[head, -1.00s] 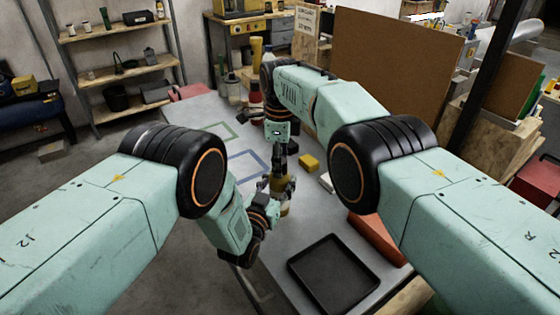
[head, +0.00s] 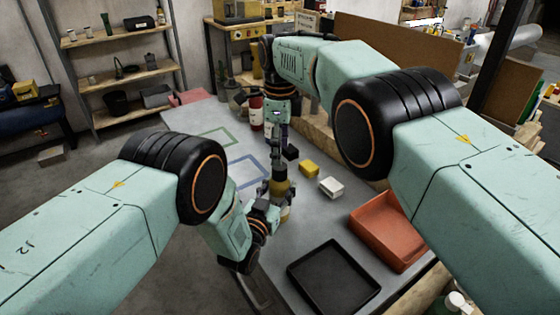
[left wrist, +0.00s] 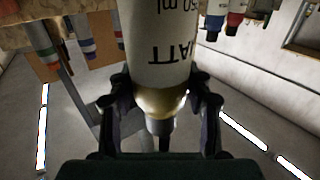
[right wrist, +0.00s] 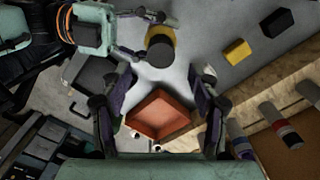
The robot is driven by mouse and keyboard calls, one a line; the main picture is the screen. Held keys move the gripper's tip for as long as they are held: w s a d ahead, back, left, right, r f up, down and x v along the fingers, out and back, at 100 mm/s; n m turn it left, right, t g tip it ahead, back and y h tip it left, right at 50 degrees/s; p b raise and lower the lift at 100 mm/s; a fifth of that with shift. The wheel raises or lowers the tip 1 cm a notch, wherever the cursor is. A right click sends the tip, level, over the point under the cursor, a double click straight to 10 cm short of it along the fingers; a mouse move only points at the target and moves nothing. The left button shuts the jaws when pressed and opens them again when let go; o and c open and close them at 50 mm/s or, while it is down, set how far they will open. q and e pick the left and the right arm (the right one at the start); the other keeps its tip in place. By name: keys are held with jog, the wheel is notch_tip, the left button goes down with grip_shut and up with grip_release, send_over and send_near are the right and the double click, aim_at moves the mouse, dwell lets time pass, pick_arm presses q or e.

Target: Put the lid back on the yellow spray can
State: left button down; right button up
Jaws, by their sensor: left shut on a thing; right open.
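The spray can (left wrist: 160,45) is upright in my left gripper (left wrist: 160,105). The left wrist view is upside down and shows its pale, lettered body and gold shoulder between the fingers. The can also shows as a yellow piece in the head view (head: 284,212). My right gripper (right wrist: 165,75) is open, pointing down just above the can.
A black tray (head: 335,277) and an orange tray (head: 392,230) stand on the table at the front right. Yellow (head: 309,169), white (head: 331,187) and black (head: 290,153) blocks lie right of the grippers. Green and blue outlines mark free table to the left.

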pick_arm(q)
jog(key=shift+s+f, duration=0.15)
jog(key=shift+f, duration=0.1)
pick_arm(e)
jog(key=shift+s+r, duration=0.1)
jog(key=shift+r, duration=2.8)
pick_arm(q)
jog(key=c, duration=1)
grip_release()
jog(key=o, duration=0.5)
jog(key=shift+w, duration=0.2)
jog(key=shift+r, duration=0.15)
jog(key=shift+s, duration=0.1)
jog(key=v, duration=1.2)
jog(key=shift+a, duration=0.1)
